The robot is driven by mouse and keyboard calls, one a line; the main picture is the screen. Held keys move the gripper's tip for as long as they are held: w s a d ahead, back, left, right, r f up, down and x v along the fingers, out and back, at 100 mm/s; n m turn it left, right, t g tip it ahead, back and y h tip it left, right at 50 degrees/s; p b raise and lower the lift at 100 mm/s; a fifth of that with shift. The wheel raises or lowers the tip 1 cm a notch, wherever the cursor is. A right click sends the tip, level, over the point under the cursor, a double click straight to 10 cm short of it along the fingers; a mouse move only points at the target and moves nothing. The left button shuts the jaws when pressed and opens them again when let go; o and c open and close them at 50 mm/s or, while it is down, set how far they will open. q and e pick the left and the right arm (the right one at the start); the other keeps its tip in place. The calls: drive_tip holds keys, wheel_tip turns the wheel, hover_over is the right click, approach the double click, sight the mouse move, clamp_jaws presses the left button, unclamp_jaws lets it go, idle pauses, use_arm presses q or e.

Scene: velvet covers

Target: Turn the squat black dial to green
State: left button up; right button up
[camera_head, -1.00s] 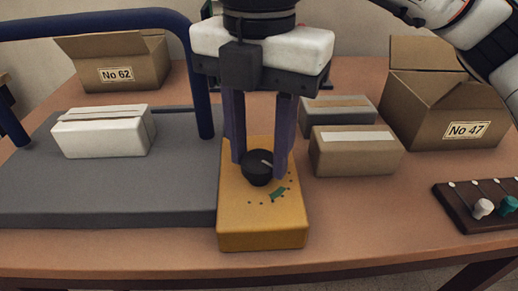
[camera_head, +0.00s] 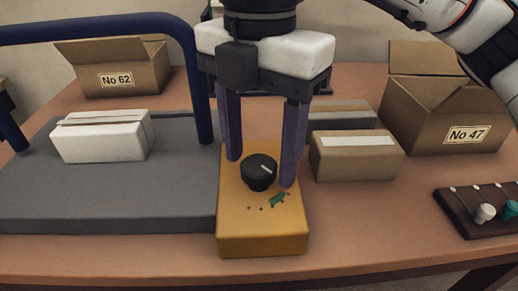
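The squat black dial (camera_head: 259,172) sits on top of a yellow-orange box (camera_head: 262,236). A pale pointer line on the dial points to the lower right. A green mark (camera_head: 277,199) and several small dark dots lie on the box in front of the dial. My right gripper (camera_head: 261,172) is open, with one purple finger on each side of the dial and a visible gap to it on both sides. My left gripper is not in view.
A grey platform with a blue rail (camera_head: 202,110) bears a white package (camera_head: 103,136) at left. A slider panel (camera_head: 482,215) lies at the right edge.

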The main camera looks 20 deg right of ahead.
sight(259, 164)
use_arm(q)
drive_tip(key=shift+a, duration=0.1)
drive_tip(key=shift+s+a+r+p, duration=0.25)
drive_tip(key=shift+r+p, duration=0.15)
drive_tip(key=shift+p, duration=0.35)
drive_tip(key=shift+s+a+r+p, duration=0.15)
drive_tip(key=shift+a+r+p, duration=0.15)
drive_tip(key=shift+p, duration=0.45)
use_arm(e)
wheel_tip(259, 164, up, 10)
drive_tip(key=shift+r, duration=0.15)
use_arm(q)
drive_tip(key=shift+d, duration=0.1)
